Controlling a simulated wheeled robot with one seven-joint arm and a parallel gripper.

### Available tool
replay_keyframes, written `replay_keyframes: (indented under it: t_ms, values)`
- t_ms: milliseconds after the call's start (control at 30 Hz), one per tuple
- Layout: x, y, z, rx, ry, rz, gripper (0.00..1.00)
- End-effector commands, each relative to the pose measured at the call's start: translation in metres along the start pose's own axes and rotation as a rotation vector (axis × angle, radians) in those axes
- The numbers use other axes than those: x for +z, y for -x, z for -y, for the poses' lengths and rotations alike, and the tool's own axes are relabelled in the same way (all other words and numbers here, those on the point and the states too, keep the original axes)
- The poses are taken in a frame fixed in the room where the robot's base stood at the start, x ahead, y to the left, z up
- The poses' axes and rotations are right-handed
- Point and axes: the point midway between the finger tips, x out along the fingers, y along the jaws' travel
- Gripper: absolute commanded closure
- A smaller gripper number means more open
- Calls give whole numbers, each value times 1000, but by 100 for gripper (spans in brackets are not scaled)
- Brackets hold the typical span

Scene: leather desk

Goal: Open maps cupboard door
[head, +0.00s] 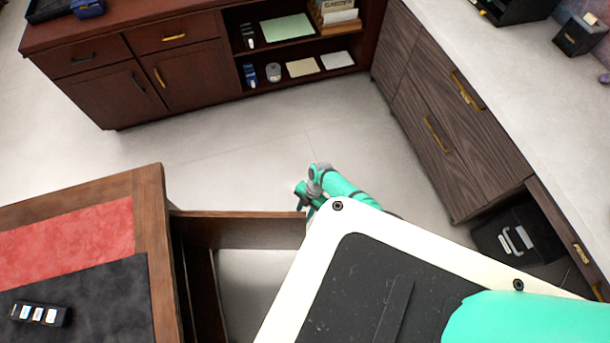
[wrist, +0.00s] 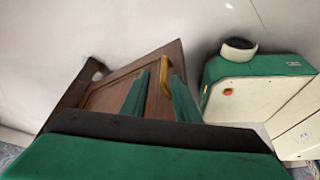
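The brown wooden door (head: 245,230) stands swung out from the side of the leather-topped desk (head: 152,225). No maps label can be read on it. In the wrist view the same door's panel (wrist: 112,92) shows with a gold handle (wrist: 165,66) near its free edge. My gripper (head: 302,192) is at the free end of the door, partly hidden by my arm. In the wrist view its two green fingers (wrist: 161,76) are apart, with the handle between or just beyond their tips. Whether they touch it I cannot tell.
A dark red cabinet (head: 130,60) with gold and black handles stands at the back. A grey wood cabinet (head: 455,110) with a pale top stands at the right, a black box (head: 515,240) beside it. The pale floor (head: 235,145) between them is clear.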

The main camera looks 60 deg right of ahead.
Motion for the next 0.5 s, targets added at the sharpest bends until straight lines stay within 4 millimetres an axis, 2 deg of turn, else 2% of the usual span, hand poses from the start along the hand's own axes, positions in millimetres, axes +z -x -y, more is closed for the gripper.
replay_keyframes:
  t_ms: [100, 200, 500]
  values:
    - [1, 16, 0, 2, 1, 1, 71]
    - [0, 23, 0, 0, 1, 0, 71]
    - [0, 27, 0, -1, 1, -1, 71]
